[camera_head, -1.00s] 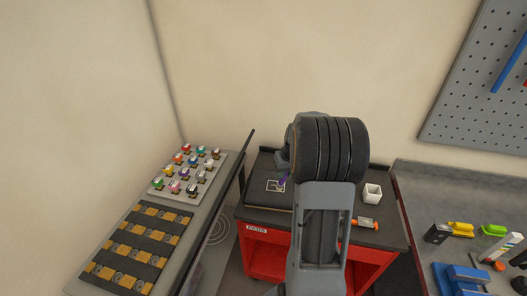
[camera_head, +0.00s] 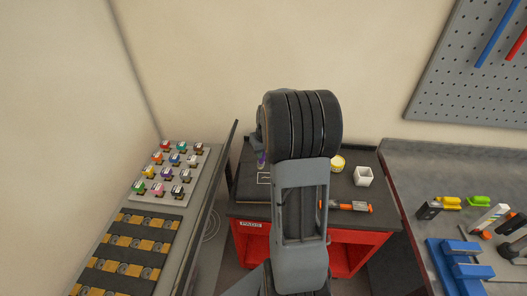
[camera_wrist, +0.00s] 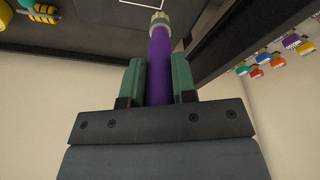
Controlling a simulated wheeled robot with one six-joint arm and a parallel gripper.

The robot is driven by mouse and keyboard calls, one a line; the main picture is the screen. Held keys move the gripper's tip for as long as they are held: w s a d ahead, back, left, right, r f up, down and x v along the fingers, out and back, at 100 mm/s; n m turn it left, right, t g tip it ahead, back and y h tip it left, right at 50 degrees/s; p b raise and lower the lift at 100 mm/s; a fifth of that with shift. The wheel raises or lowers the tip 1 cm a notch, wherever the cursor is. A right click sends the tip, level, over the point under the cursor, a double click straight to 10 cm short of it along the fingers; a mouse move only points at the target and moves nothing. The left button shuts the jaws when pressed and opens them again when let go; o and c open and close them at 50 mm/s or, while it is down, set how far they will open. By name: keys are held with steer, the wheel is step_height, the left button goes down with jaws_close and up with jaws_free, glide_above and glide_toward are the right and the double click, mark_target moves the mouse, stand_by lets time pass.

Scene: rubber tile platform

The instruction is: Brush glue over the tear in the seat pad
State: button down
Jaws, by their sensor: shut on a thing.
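My gripper (camera_wrist: 158,80) is shut on a purple-handled brush (camera_wrist: 160,55), its green fingers on either side of the handle. The brush's pale tip (camera_wrist: 159,18) points away from my wrist. In the head view a bit of purple handle (camera_head: 262,160) shows left of my arm, just behind a white-outlined square (camera_head: 264,179) on the dark seat pad (camera_head: 245,185). Part of that white outline also shows at the top of the wrist view (camera_wrist: 142,3). The tip looks apart from the pad, but the gap is unclear. I cannot make out the tear. My arm hides most of the gripper from the head.
The pad lies on a red cart (camera_head: 360,250) with a dark top. On it are a yellow round container (camera_head: 338,163), a white cup (camera_head: 363,177) and an orange-and-black tool (camera_head: 350,206). A rack of coloured pieces (camera_head: 170,172) stands left; a grey bench (camera_head: 410,170) right.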

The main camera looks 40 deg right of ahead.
step_height(320, 180, down, 6)
steer(key=b, duration=0.4)
steer(key=shift+r+b, duration=0.2)
steer(key=shift+b, duration=0.15)
steer(key=shift+f+b, duration=0.6)
steer(key=shift+b, duration=0.4)
stand_by(2.8)
steer(key=shift+s+d, duration=0.15)
stand_by(0.4)
steer(key=shift+s+d, duration=0.7)
steer(key=shift+d, duration=0.15)
steer(key=shift+s+d+b, duration=0.1)
steer(key=shift+b, duration=0.2)
steer(key=shift+s+d, duration=0.7)
steer(key=shift+d, duration=0.2)
steer(key=shift+w, duration=0.1)
